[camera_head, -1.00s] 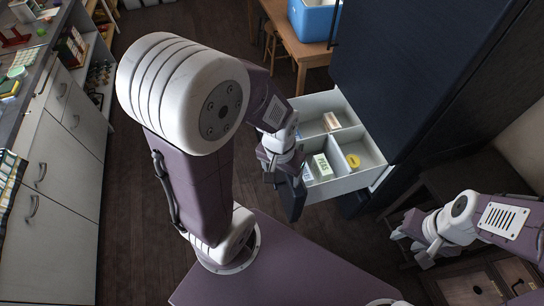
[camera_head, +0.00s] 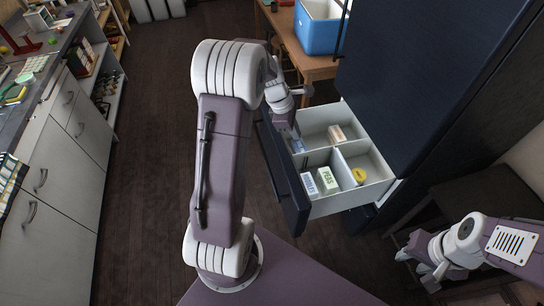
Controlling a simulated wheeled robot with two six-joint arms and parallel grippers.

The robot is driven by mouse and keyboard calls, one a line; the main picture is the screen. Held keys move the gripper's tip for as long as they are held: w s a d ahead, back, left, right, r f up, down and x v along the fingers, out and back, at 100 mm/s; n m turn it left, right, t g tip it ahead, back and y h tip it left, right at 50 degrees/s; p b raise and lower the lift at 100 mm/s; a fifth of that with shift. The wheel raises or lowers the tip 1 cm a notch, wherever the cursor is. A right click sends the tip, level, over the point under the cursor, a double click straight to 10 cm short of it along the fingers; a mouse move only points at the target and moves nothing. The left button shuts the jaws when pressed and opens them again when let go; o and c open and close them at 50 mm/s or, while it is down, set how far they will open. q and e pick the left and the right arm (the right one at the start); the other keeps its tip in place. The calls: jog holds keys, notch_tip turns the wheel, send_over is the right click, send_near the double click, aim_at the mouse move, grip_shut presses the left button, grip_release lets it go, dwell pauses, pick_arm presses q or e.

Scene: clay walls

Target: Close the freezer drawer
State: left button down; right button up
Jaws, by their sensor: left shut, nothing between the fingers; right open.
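The freezer drawer (camera_head: 287,182) is pulled out from the tall dark fridge (camera_head: 400,90). Its dark front panel faces left, and its white divided bin is open to view. Inside are a box marked PEAS (camera_head: 327,179), another small carton (camera_head: 309,184), a yellow round item (camera_head: 359,176) and a pinkish box (camera_head: 337,133). My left gripper (camera_head: 283,112) is shut and empty at the far end of the drawer front. My arm partly hides it, and I cannot tell whether it touches the drawer. My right gripper (camera_head: 426,272) is open, right of the drawer and apart from it.
A wooden table (camera_head: 312,67) with a blue cooler (camera_head: 318,34) stands behind the drawer. A white counter (camera_head: 65,165) runs along the left. A dark low cabinet (camera_head: 470,180) is at the right, near my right arm. The floor left of the drawer is clear.

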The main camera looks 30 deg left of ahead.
pick_arm(q)
jog(key=w+a+f+n+b, duration=0.1)
jog(key=a+f+n, duration=0.2)
jog(key=a+f, duration=0.4)
jog(key=n+b, duration=0.1)
jog(key=n, duration=0.2)
send_near(277, 157)
jog(key=s+a+r, duration=0.4)
jog(key=s+a, duration=0.1)
jog(key=w+d+f+b, duration=0.1)
jog(key=w+d+f, duration=0.4)
jog(key=f, duration=0.4)
jog(key=shift+w+d+b, duration=0.25)
jog(key=shift+w+b, duration=0.1)
jog(key=shift+w, duration=0.1)
pick_arm(e)
notch_tip(277, 157, down, 5)
jog(key=shift+a, duration=0.15)
pick_arm(q)
jog(key=shift+w+d, duration=0.1)
pick_arm(e)
jog(key=shift+r, duration=0.1)
